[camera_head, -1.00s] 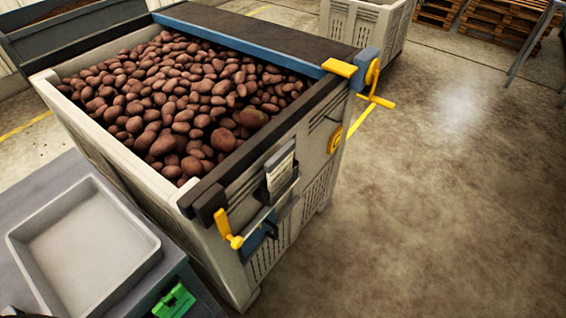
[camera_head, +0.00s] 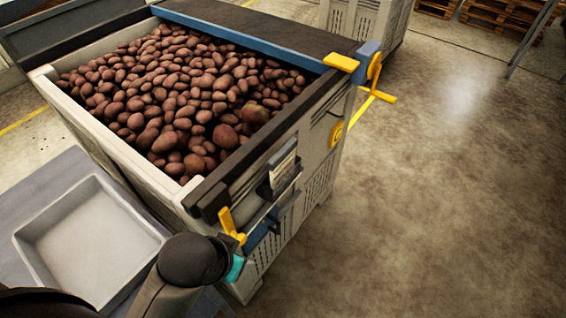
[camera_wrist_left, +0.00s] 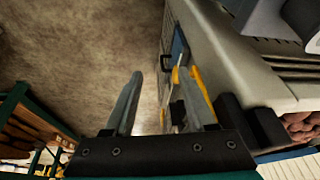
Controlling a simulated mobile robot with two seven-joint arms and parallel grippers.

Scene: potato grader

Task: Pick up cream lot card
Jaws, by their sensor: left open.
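A pale, flat card-like piece (camera_head: 283,160) sits in a dark holder on the near side of the potato crate (camera_head: 120,152). I cannot tell for certain that it is the cream lot card. Below it are a yellow lever (camera_head: 230,226) and a blue bracket (camera_head: 258,238). In the head view my left arm comes in at the bottom and hides its own gripper. In the left wrist view the left gripper (camera_wrist_left: 160,97) is open and empty, its grey fingers apart. The crate side and yellow parts (camera_wrist_left: 203,86) show beyond and beside the right-hand finger. My right gripper is out of view.
Reddish potatoes (camera_head: 185,90) fill the crate. A grey tray (camera_head: 150,240) stands at the lower left. A yellow crank handle (camera_head: 372,95) sticks out at the crate's far corner. The floor (camera_head: 430,210) to the right is clear.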

